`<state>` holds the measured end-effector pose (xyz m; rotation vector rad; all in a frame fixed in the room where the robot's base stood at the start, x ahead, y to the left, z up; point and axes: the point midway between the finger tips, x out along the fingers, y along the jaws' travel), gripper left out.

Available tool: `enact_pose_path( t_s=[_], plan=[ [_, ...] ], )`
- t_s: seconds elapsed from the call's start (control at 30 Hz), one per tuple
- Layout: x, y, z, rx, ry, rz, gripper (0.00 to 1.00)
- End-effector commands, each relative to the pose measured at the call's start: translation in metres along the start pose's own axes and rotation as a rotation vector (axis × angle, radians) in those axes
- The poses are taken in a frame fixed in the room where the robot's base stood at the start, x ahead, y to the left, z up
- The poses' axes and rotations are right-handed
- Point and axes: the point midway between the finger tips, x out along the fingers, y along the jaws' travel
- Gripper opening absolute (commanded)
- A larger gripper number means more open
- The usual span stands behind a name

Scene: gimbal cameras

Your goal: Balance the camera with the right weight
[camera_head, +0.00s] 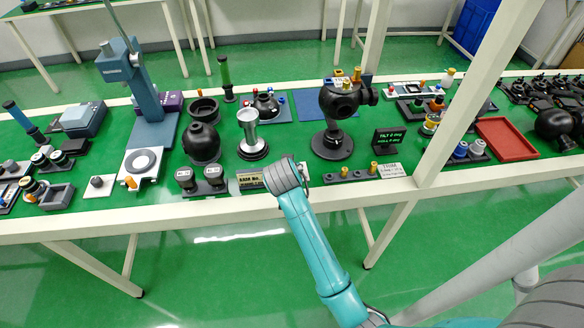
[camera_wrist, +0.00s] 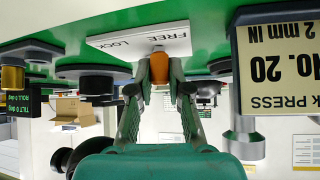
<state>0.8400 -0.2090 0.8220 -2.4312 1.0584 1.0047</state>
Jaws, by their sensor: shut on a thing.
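In the wrist view, which is upside down, my gripper (camera_wrist: 160,85) is shut on an orange knob (camera_wrist: 159,67) beside a white FREE / LOCK plate (camera_wrist: 140,43). In the head view my wrist hides the knob. The black ball-shaped camera (camera_head: 343,100) sits on a round-based stand (camera_head: 331,146) at the right, with small coloured parts on top. Brass weights (camera_head: 372,168) stand in a dark rack (camera_head: 352,177) at the front edge, beside a white card (camera_head: 391,170).
A press-labelled sign (camera_wrist: 278,65) stands close to my gripper. A silver post (camera_head: 250,128) and black sphere (camera_head: 201,142) stand to its left in the head view. A blue press (camera_head: 146,102) is further left, and a red tray (camera_head: 505,139) lies at the right. A white frame post crosses the bench.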

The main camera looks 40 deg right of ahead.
Motion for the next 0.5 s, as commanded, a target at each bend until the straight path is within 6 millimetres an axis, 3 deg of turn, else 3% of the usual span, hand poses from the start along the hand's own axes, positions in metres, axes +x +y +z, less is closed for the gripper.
enact_pose_path(
  t_s=[0.5],
  plan=[
    [0.0011, -0.0043, -0.0007, 0.080, -0.001, 0.080, 0.00]
  ],
)
